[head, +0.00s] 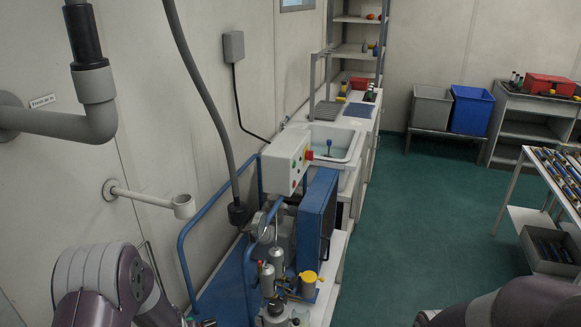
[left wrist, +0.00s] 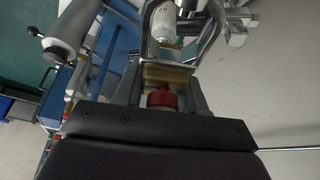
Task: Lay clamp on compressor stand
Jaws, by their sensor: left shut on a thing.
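The compressor stand (head: 222,283), a blue tubular frame with a flat blue deck, stands along the left wall in the head view. It carries a grey compressor, a blue radiator-like panel (head: 316,220) and small cylinders. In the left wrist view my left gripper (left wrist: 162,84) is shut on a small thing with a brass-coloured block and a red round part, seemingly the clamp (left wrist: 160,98). Chrome tubing and a white cylinder show just beyond the fingertips; I cannot tell whether they belong to it. In the head view my left gripper is hidden below the left arm. My right gripper is out of view.
A white control box (head: 287,160) with a red button rises over the stand. A hanging grey hose (head: 203,90) and a wall pipe holder (head: 183,206) are close on the left. A sink counter (head: 335,143) lies behind.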

